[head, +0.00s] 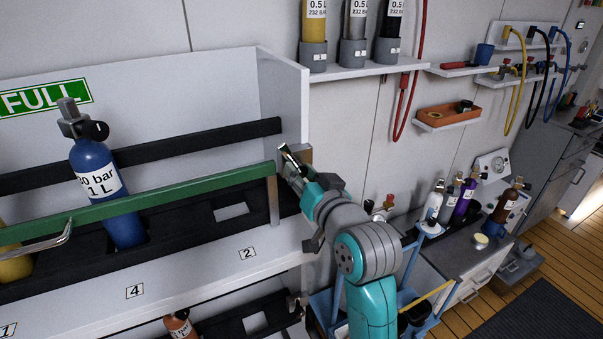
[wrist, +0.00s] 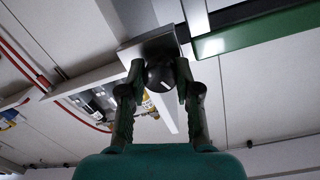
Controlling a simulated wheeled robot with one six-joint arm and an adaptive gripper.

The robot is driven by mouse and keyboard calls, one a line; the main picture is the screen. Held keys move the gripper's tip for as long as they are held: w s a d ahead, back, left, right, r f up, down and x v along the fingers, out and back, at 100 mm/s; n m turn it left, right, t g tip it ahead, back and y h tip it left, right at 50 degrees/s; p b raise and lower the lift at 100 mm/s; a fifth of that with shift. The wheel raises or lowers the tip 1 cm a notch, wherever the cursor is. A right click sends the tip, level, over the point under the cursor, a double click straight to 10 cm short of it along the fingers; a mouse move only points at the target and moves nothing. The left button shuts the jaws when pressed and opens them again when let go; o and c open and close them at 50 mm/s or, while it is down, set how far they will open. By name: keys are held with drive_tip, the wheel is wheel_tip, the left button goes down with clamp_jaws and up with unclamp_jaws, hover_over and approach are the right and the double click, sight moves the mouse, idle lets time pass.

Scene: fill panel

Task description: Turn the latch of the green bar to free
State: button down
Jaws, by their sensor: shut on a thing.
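The green bar (head: 160,196) runs across the front of the rack in the head view, and its end shows at the top right of the wrist view (wrist: 255,33). Its latch is a round black knob (wrist: 163,76) on a grey plate (wrist: 140,46) beside the bar's end. A short white line marks the knob's face. My gripper (wrist: 160,84) has one finger on each side of the knob and is shut on it. In the head view my gripper (head: 290,165) is at the bar's right end and hides the latch.
A blue cylinder (head: 93,170) stands in the rack behind the bar, with part of a yellow one (head: 14,265) at the far left. A shelf (head: 375,70) with several cylinders is above my arm. A blue-framed cart (head: 412,275) stands close below and right of my arm.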

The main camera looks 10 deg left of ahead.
drive_tip(key=m, duration=0.4)
drive_tip(key=shift+m, duration=0.4)
idle(0.4)
drive_tip(key=c, duration=0.8)
unclamp_jaws()
drive_tip(key=v, duration=1.2)
drive_tip(key=shift+d, duration=0.15)
drive_tip(key=shift+w+f, duration=0.1)
